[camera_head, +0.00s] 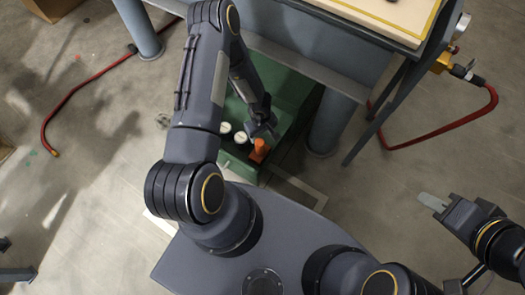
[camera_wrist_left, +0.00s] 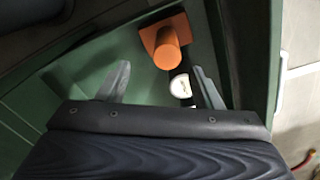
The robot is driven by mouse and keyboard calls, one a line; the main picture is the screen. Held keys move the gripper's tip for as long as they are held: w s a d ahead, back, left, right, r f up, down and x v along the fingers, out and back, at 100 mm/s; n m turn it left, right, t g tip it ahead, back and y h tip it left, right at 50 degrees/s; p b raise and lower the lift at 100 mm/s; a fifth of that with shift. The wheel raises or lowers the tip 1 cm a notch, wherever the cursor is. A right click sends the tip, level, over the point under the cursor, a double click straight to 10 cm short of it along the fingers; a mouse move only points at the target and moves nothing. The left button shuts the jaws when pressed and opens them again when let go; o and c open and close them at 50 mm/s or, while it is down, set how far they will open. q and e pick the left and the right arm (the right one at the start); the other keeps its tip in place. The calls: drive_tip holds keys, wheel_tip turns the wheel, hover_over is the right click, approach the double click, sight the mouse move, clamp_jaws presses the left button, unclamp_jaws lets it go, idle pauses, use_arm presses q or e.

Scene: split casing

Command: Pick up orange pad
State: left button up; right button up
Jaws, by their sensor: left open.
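The orange pad (camera_head: 259,151) is in the green bin (camera_head: 297,92), near its front end. In the left wrist view the orange pad (camera_wrist_left: 166,45) shows a flat base with a round knob. It lies beyond my left gripper's fingertips. My left gripper (camera_head: 262,129) is low over the bin, close behind the pad. In the left wrist view its two fingers (camera_wrist_left: 160,72) are apart, with nothing held between them. My right gripper (camera_head: 433,202) is far right, over the floor and away from the bin; its jaw opening is not clear.
White round pieces (camera_head: 240,137) lie in the bin left of the pad; one (camera_wrist_left: 180,86) shows near the right finger. The bin's walls surround the gripper. A workbench (camera_head: 345,12) stands behind, with a leg beside the bin. Red hoses (camera_head: 445,127) are near it.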

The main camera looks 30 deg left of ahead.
sight(260, 142)
use_arm(q)
drive_tip(key=f, duration=0.2)
drive_tip(key=f+b, duration=0.1)
drive_tip(key=shift+s+f, duration=0.35)
drive_tip(key=shift+s, duration=0.05)
drive_tip(key=f+b, duration=0.2)
drive_tip(key=f, duration=0.1)
drive_tip(key=f+b, duration=0.1)
drive_tip(key=f, duration=0.1)
drive_tip(key=shift+w+a+f, duration=0.1)
drive_tip(key=shift+a+f, duration=0.05)
drive_tip(key=shift+a, duration=0.1)
clamp_jaws()
